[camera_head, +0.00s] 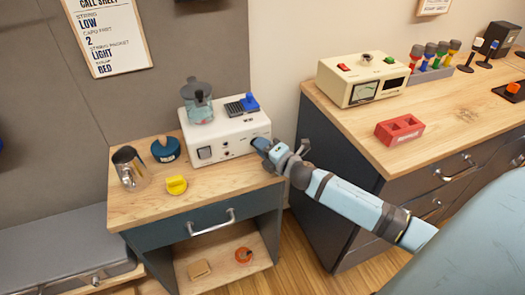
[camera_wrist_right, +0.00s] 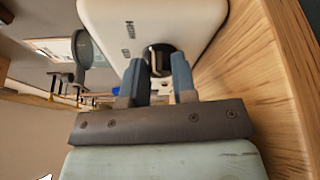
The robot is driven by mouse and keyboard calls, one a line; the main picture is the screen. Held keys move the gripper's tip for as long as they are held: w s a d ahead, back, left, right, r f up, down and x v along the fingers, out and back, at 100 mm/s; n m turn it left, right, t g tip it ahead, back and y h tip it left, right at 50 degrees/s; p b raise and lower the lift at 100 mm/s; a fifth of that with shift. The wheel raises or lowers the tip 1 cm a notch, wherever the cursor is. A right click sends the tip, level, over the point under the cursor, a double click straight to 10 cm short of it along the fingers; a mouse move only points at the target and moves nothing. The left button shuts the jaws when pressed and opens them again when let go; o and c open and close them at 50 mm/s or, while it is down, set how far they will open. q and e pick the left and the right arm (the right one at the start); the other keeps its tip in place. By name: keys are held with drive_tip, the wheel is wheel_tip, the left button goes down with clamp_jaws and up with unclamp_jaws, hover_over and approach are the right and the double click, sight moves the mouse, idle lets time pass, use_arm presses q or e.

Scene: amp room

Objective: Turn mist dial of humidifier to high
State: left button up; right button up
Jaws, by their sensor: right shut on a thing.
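The humidifier appears to be the white box (camera_head: 225,132) on the small wooden-topped cabinet, with a clear tank (camera_head: 198,105) on its top left. My right gripper (camera_head: 262,146) is at the right end of its front face. In the right wrist view the white housing (camera_wrist_right: 112,28) carries small dark lettering. A dark round dial (camera_wrist_right: 160,56) on it sits between the two blue-grey fingertips of my right gripper (camera_wrist_right: 159,72), which is shut on it. The dial's setting cannot be read. My left gripper is not in view.
The cabinet top (camera_head: 215,182) also holds a metal pitcher (camera_head: 130,168), a blue round item (camera_head: 166,150) and a yellow knob-like item (camera_head: 176,185). At right, a wooden bench (camera_head: 345,118) holds a cream meter box (camera_head: 362,80) and a red block (camera_head: 399,129). Floor shows between the furniture.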

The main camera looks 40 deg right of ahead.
idle(0.6)
drive_tip(key=o, duration=0.9)
drive_tip(key=shift+s, duration=0.25)
drive_tip(key=shift+s+d+r, duration=0.1)
drive_tip(key=shift+s+d, duration=0.2)
drive_tip(key=shift+s, duration=1.9)
drive_tip(key=shift+s+d+r, duration=0.1)
drive_tip(key=shift+s+d, duration=0.25)
drive_tip(key=shift+s, duration=1.85)
drive_tip(key=shift+s+d+r, duration=0.1)
drive_tip(key=shift+s+d, duration=0.2)
drive_tip(key=shift+s, duration=1.9)
